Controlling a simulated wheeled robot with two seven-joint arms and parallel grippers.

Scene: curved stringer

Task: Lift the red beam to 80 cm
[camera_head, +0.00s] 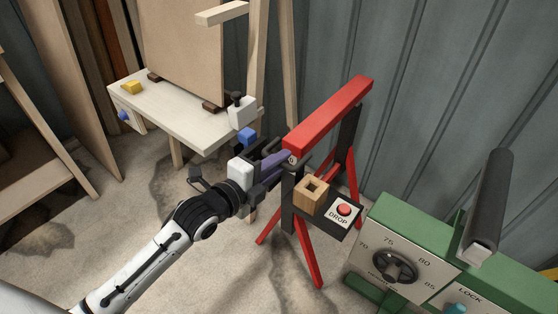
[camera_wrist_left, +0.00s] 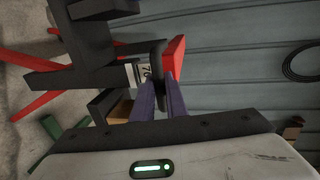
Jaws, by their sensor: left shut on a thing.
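The red beam (camera_head: 330,115) lies along the top of a stand with red legs (camera_head: 312,262) and dark uprights. My left gripper (camera_head: 284,160) is at the beam's near end. In the left wrist view, its purple fingers (camera_wrist_left: 158,90) are shut on a dark upright handle (camera_wrist_left: 158,60). The beam's red end (camera_wrist_left: 177,57) shows just behind the handle. How the handle joins the stand is partly hidden. My right gripper is not in view.
A dark shelf on the stand holds a wooden block (camera_head: 311,194) with a square hole and a red DROP button (camera_head: 344,209). A green machine (camera_head: 425,250) with a dial stands at right. A white bench (camera_head: 185,110) is at left, a corrugated wall (camera_head: 420,70) behind.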

